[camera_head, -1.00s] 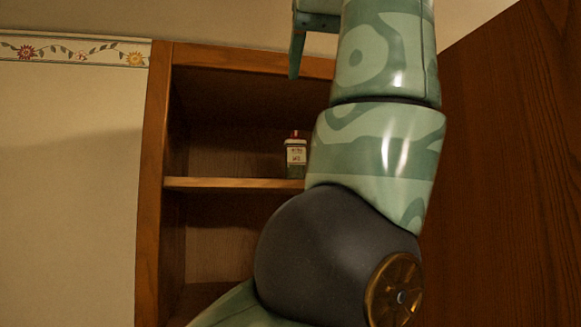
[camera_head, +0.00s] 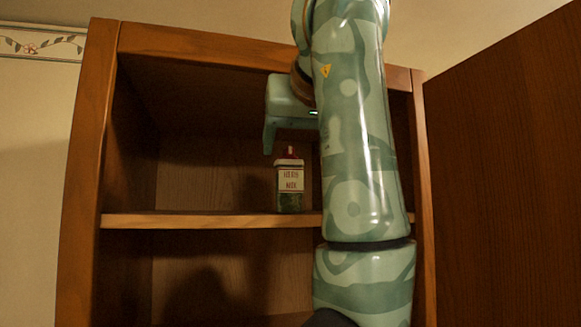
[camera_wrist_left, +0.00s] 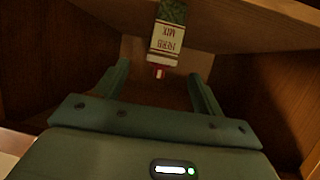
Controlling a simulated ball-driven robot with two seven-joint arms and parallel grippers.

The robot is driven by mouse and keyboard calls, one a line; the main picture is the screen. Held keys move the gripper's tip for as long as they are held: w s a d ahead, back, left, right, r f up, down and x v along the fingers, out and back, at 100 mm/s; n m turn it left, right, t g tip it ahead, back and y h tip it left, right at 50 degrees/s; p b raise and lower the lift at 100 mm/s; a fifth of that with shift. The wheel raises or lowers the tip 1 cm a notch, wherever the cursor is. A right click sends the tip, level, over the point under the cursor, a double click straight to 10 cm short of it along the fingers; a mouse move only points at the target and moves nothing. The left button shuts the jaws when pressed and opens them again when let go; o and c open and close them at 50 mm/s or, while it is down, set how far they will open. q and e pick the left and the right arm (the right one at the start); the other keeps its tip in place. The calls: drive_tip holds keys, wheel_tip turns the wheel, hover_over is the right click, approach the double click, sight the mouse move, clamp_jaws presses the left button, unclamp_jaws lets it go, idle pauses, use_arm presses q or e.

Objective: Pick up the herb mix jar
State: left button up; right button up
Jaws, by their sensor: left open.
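The herb mix jar (camera_head: 290,188) stands upright on the cabinet's upper shelf, with a white label, a red top and green contents. In the left wrist view the jar (camera_wrist_left: 168,32) appears upside down, ahead of the fingers and centred between them. My left gripper (camera_wrist_left: 160,80) is open and empty, with its two fingers apart and short of the jar. In the head view one finger of the left gripper (camera_head: 268,148) points down, just above and in front of the jar; my left arm hides the other finger. My right gripper is not in view.
The wooden cabinet (camera_head: 90,180) is open, with side walls around the shelf (camera_head: 180,220). A brown door or panel (camera_head: 500,170) stands at the right. The shelf left of the jar is bare. The space below the shelf is in shadow.

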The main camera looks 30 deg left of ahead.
sight(290, 160)
use_arm(q)
drive_tip(key=x, duration=0.4)
drive_tip(key=shift+a+r+p, duration=0.1)
drive_tip(key=shift+r+p, duration=0.05)
drive_tip(key=shift+p, duration=0.25)
drive_tip(key=shift+w+a, duration=0.1)
drive_tip(key=shift+a, duration=0.05)
drive_tip(key=shift+a+p, duration=0.1)
drive_tip(key=shift+p, duration=0.2)
drive_tip(key=p+x, duration=0.2)
drive_tip(key=x, duration=0.2)
drive_tip(key=shift+w+a+f, duration=0.2)
drive_tip(key=shift+w+a, duration=0.05)
drive_tip(key=shift+w+a+f, duration=0.1)
drive_tip(key=shift+w+a, duration=0.05)
drive_tip(key=shift+a, duration=0.05)
drive_tip(key=shift+d, duration=0.25)
drive_tip(key=shift+c, duration=0.9)
drive_tip(key=shift+s+d, duration=0.15)
drive_tip(key=shift+s, duration=0.15)
drive_tip(key=c, duration=0.9)
drive_tip(key=shift+w, duration=0.1)
drive_tip(key=shift+c, duration=0.2)
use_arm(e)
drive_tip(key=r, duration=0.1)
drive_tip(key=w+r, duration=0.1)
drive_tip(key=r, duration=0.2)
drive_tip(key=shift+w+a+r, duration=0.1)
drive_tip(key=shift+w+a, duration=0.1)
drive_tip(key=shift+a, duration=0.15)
